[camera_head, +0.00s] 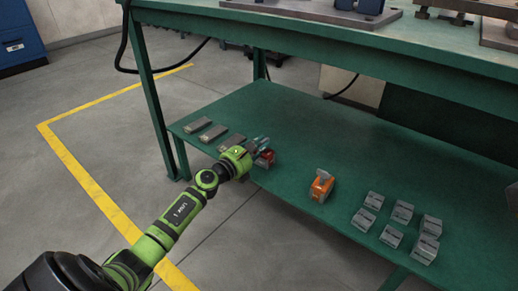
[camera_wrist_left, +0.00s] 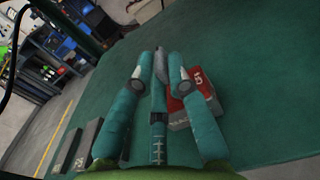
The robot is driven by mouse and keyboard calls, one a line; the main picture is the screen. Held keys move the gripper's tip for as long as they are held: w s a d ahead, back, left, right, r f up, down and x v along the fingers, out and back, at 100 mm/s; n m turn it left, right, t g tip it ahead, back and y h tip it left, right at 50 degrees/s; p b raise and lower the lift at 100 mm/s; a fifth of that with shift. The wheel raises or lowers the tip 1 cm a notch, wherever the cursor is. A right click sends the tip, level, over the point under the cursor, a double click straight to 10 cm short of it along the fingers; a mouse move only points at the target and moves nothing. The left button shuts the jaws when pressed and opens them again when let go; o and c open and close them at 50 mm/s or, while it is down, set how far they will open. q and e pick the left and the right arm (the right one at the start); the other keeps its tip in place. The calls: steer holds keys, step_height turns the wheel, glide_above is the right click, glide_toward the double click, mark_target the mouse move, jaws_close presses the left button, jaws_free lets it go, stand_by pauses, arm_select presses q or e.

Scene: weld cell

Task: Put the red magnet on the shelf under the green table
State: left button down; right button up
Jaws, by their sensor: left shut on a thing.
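The red magnet (camera_head: 265,159) is at the left part of the green table's lower shelf (camera_head: 295,115), under my left gripper (camera_head: 262,143). In the left wrist view the red magnet (camera_wrist_left: 198,82) shows between and behind the fingers of my left gripper (camera_wrist_left: 163,72), with a white marking on it. The left gripper is shut on it; the fingers hide part of the magnet. I cannot tell whether its underside touches the shelf. The green table's top (camera_head: 290,32) is above. My right gripper is not in view.
An orange magnet (camera_head: 321,186) stands to the right on the shelf. Several grey blocks (camera_head: 390,236) stand farther right. Flat grey bars (camera_head: 213,133) lie at the left. A table leg (camera_head: 153,100) rises at the left front. The shelf's middle and back are clear.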

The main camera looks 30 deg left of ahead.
arm_select(q)
steer(key=shift+r, duration=0.15)
steer(key=c, duration=1.2)
jaws_free()
steer(key=shift+f, duration=0.2)
